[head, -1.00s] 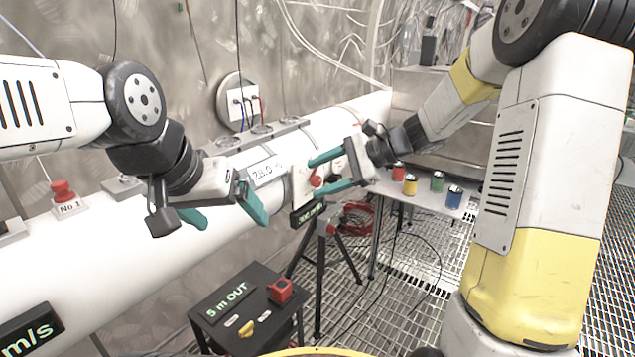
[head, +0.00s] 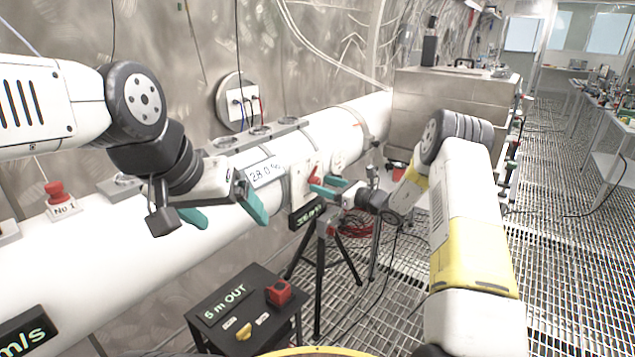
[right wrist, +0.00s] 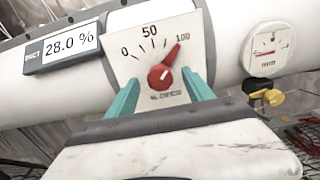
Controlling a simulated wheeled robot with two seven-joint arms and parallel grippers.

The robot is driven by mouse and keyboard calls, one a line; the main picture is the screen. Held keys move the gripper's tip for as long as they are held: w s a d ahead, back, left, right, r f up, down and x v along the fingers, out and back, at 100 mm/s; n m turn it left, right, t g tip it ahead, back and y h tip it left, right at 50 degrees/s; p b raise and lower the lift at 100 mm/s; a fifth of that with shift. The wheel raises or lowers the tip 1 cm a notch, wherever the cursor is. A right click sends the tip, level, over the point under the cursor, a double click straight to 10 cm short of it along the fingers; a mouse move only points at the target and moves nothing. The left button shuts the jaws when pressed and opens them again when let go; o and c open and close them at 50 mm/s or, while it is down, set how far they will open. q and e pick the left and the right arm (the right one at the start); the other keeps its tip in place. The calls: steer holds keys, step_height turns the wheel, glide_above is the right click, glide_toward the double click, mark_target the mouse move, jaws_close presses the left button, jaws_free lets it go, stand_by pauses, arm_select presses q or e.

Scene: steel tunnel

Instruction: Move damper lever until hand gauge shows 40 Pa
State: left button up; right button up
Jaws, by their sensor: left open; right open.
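The damper lever is a red pointer knob (right wrist: 165,73) on a white plate (right wrist: 155,38) marked 0, 50 and 100. Its tip points close to 100. In the head view the red lever (head: 316,174) sits on the white pipe. My right gripper (right wrist: 161,91) is open, with a teal finger on each side of the knob; I cannot tell whether either touches it. My right gripper (head: 323,186) also shows in the head view. My left gripper (head: 222,212) is open and empty in front of the pipe. Which instrument is the hand gauge is unclear.
A display (right wrist: 62,49) reads 28.0 %. A round dial (right wrist: 268,49) with a red needle and a yellow-black fitting are to its right. A dark display (head: 306,214) is too small to read. A tripod (head: 325,255) and black stand (head: 240,310) stand below the pipe.

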steer(key=shift+x, duration=1.4)
jaws_close()
steer(key=shift+n, duration=1.3)
jaws_free()
